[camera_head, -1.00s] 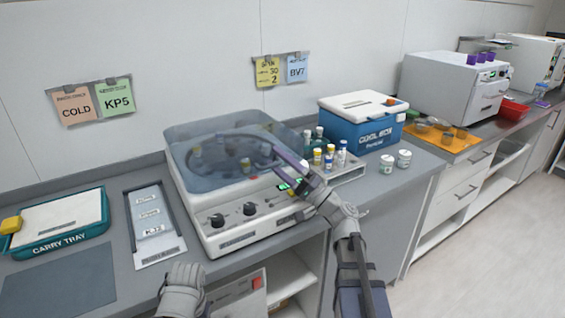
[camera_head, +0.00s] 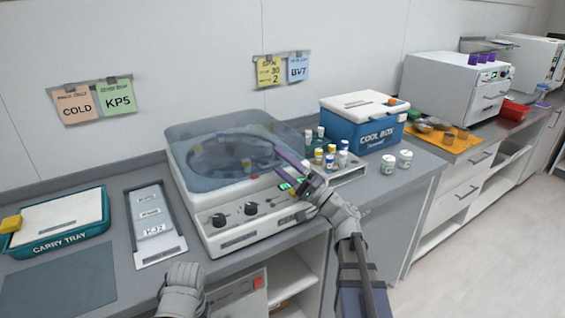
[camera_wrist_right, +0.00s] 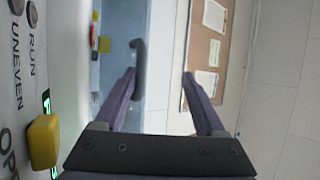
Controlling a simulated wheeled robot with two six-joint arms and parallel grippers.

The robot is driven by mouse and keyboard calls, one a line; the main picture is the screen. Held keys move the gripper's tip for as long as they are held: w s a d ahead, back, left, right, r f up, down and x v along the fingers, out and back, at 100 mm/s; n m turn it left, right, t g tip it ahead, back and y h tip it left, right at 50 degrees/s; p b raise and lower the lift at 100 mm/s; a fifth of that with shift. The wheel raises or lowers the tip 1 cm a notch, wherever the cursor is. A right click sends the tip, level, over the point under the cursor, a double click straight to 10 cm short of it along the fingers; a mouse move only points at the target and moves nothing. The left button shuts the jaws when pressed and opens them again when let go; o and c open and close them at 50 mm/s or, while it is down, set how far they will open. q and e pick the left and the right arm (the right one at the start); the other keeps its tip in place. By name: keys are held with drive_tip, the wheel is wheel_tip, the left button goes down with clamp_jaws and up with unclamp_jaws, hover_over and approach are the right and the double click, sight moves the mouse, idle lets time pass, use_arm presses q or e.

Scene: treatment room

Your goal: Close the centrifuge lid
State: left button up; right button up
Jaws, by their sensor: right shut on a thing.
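The centrifuge (camera_head: 240,232) is a white benchtop machine with two black knobs on its front panel. Its clear blue lid (camera_head: 190,160) lies low over the rotor bowl; I cannot tell whether its front edge is seated. My right gripper (camera_head: 277,150) is over the lid's front right part, with its purple fingers pointing back. A yellow button (camera_wrist_right: 43,141) sits on the panel beside the gripper. My left gripper (camera_head: 182,285) is low at the front, its fingers unclear.
A tube rack (camera_head: 350,172) with several capped vials stands right of the centrifuge, with two white jars beyond. A blue cool box (camera_head: 362,128) is behind.

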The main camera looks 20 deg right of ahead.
drive_tip(key=shift+s+d+f+b, duration=0.25)
drive_tip(key=shift+d+f+b, duration=0.2)
drive_tip(key=shift+f+b, duration=0.1)
drive_tip(key=shift+s+d+f+b, duration=0.2)
drive_tip(key=shift+d+f+b, duration=0.25)
drive_tip(key=shift+b, duration=0.05)
drive_tip(key=s+d, duration=0.1)
drive_tip(key=s, duration=0.1)
drive_tip(key=s+d+f+b, duration=0.1)
drive_tip(key=shift+s+d+f, duration=0.1)
drive_tip(key=shift+s+d, duration=0.2)
drive_tip(key=shift+s, duration=0.1)
use_arm(q)
drive_tip(key=shift+w+a+f, duration=0.15)
drive_tip(key=shift+f, duration=1.65)
use_arm(e)
drive_tip(key=shift+s+f, duration=0.15)
drive_tip(key=shift+s, duration=0.25)
